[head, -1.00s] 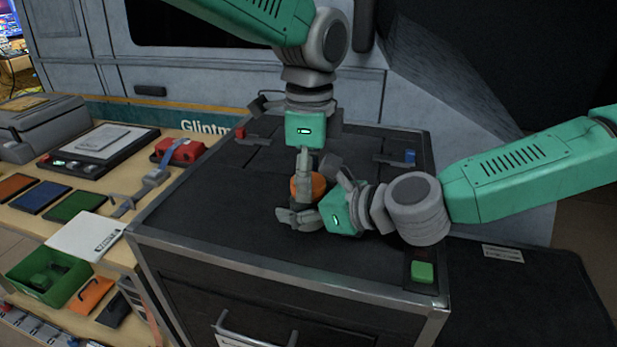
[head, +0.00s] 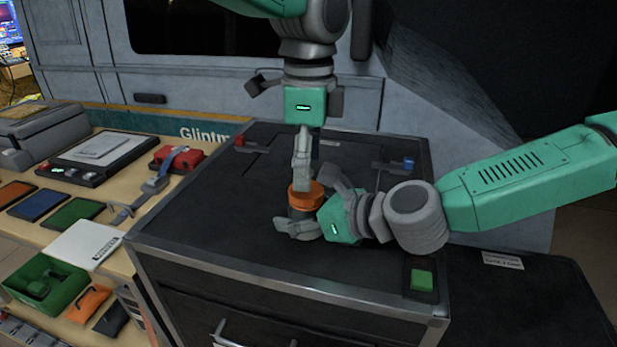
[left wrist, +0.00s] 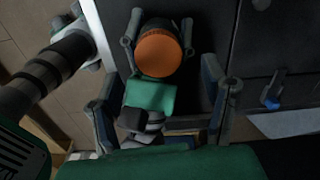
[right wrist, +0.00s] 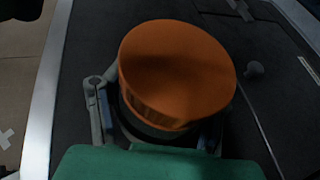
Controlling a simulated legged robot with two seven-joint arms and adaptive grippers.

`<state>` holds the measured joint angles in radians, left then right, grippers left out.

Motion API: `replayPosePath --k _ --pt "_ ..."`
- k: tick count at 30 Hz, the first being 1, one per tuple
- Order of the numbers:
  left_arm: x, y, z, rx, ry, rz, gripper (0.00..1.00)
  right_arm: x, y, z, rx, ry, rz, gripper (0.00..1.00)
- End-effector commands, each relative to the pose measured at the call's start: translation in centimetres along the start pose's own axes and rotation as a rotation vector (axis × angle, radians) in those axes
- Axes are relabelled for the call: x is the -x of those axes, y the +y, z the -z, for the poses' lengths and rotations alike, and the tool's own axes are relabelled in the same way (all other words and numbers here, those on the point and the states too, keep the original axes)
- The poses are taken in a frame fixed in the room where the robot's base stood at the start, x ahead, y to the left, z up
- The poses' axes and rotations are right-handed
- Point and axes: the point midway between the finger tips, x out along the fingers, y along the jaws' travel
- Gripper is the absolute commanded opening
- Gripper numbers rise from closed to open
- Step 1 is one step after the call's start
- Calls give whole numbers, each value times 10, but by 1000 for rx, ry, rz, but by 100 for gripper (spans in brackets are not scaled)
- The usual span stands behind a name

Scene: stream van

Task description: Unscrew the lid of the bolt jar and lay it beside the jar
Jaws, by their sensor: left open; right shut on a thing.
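The bolt jar (head: 300,214) stands upright on the black cabinet top, its dark body mostly hidden by my right gripper. Its orange lid (head: 305,196) sits on top of it; the lid also shows in the left wrist view (left wrist: 158,52) and large in the right wrist view (right wrist: 178,72). My right gripper (head: 305,227) is shut on the jar body from the right, below the lid. My left gripper (head: 301,172) points down from above, open and empty, its fingertips just above the lid in the head view.
The black cabinet top (head: 210,225) is clear to the left and front of the jar. A green button (head: 422,281) is at its front right corner. Red (head: 240,141) and blue (head: 409,162) clips lie toward the back. A tan bench with trays and tools stands left.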

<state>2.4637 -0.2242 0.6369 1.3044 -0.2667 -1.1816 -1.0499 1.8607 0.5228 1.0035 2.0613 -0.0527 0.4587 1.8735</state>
Motion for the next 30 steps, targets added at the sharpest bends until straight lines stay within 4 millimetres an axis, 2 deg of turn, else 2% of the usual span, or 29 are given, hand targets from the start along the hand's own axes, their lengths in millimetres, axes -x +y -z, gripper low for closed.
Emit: replayPosePath --k 4,10,14,17,24,30 --pt "6 1 1 -53 3 -5 64 0 -1 1 -1 1 1 0" --pt "25 2 2 -349 8 -9 64 0 -1 1 -1 1 1 0" --pt "32 1 -1 -469 4 -3 64 0 0 1 -1 1 1 0" --pt "26 1 -1 -494 1 -3 64 0 0 1 -1 1 1 0" --pt "-12 1 -1 -492 0 -3 64 0 0 1 -1 1 0 0" --pt "-35 1 -1 -491 -1 -2 64 0 0 1 -1 1 0 0"
